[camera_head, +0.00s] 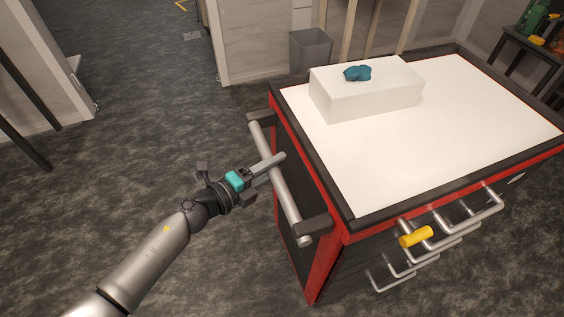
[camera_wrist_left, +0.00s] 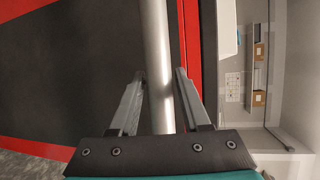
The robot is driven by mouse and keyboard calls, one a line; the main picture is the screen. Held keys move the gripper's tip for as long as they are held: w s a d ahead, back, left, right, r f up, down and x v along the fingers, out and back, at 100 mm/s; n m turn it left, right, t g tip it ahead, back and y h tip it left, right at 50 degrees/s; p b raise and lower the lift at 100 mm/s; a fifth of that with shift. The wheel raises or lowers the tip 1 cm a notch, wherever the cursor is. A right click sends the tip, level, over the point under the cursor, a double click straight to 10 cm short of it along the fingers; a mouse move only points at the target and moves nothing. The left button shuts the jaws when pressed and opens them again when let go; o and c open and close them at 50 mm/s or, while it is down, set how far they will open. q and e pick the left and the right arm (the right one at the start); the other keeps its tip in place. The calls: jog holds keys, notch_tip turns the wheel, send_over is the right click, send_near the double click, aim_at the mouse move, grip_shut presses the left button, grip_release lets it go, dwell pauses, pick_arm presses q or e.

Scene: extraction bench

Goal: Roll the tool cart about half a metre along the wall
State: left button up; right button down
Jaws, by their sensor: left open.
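The red and black tool cart (camera_head: 322,262) stands on the floor at the right of the head view, with a white top. Its grey push handle (camera_head: 284,205) runs along its left side between two dark brackets. My left gripper (camera_head: 277,160) is at the upper half of this handle. In the left wrist view, the handle bar (camera_wrist_left: 157,60) passes between the two open fingers (camera_wrist_left: 157,85), with a gap visible on the left. The cart's side panel (camera_wrist_left: 85,70) lies behind. My right gripper is in neither view.
A white box (camera_head: 365,98) with a blue-green item (camera_head: 357,73) on it sits on the cart top. A yellow piece (camera_head: 416,236) is on one front drawer handle. A grey bin (camera_head: 310,50) stands behind the cart. A dark shelf (camera_head: 530,42) is at far right.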

pick_arm(q)
jog(key=shift+x, duration=1.45)
grip_shut()
jog(key=shift+a, duration=0.1)
